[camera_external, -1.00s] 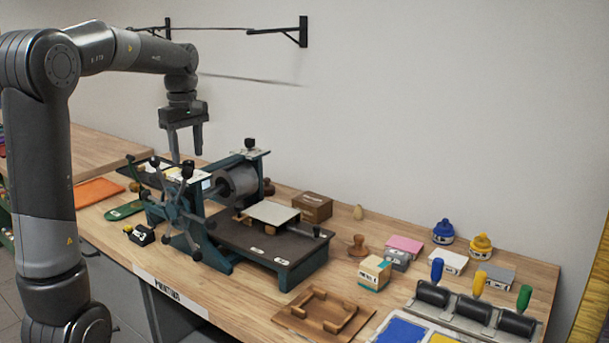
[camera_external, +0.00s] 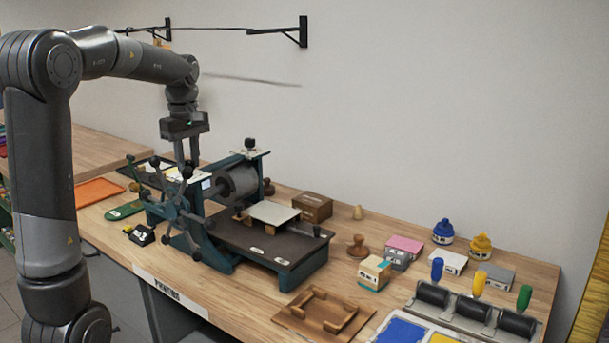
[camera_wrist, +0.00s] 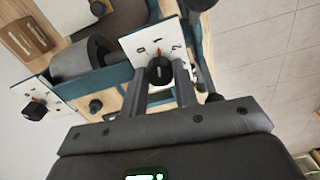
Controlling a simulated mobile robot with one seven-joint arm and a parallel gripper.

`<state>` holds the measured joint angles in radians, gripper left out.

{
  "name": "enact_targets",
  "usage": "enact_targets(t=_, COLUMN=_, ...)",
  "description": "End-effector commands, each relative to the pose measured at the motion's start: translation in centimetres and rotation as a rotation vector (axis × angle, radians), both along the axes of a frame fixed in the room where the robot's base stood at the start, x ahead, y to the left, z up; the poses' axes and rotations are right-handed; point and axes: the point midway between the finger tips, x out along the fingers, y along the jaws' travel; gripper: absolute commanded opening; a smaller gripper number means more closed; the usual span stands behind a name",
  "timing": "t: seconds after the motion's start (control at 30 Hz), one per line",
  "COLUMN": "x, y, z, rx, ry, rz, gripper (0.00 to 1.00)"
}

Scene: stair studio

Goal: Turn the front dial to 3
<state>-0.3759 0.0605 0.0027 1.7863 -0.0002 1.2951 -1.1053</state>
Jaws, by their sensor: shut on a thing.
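The front dial (camera_wrist: 160,71) is a black round knob on a white plate (camera_wrist: 140,42) with printed numbers and a small red mark. The numbers are too small to read surely. My gripper (camera_wrist: 162,80) is shut on this dial, one finger on each side. In the external view my gripper (camera_external: 187,163) points down at the near side of the press, and its fingers partly hide the front dial. A second black dial (camera_wrist: 35,110) on its own white plate stands at the far side; it also shows in the external view (camera_external: 250,143).
The teal press has a grey roller (camera_external: 238,183), a dark bed (camera_external: 265,245) and a spoked handwheel (camera_external: 180,205) close below my gripper. Blocks, ink jars and a wooden frame (camera_external: 325,312) lie to the right. The air above the press is clear.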

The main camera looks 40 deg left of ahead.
Motion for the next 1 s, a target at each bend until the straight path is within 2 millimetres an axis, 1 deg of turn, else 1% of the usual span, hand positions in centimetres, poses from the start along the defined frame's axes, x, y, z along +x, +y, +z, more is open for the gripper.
enact_targets(t=0.03, x=0.00, y=0.00, z=0.02, rx=0.000, ry=0.000, rz=0.000, gripper=0.08)
enact_targets(t=0.1, x=0.00, y=0.00, z=0.02, rx=0.000, ry=0.000, rz=0.000, gripper=0.04)
enact_targets(t=0.27, x=0.00, y=0.00, z=0.03, rx=0.000, ry=0.000, rz=-0.010, gripper=0.04)
enact_targets(t=0.47, x=0.02, y=-0.03, z=0.04, rx=0.000, ry=-0.001, rz=-0.073, gripper=0.04)
enact_targets(t=0.67, x=0.00, y=0.00, z=0.04, rx=0.000, ry=-0.001, rz=-0.209, gripper=0.04)
enact_targets(t=1.0, x=0.01, y=-0.01, z=0.05, rx=0.000, ry=-0.001, rz=-0.527, gripper=0.04)
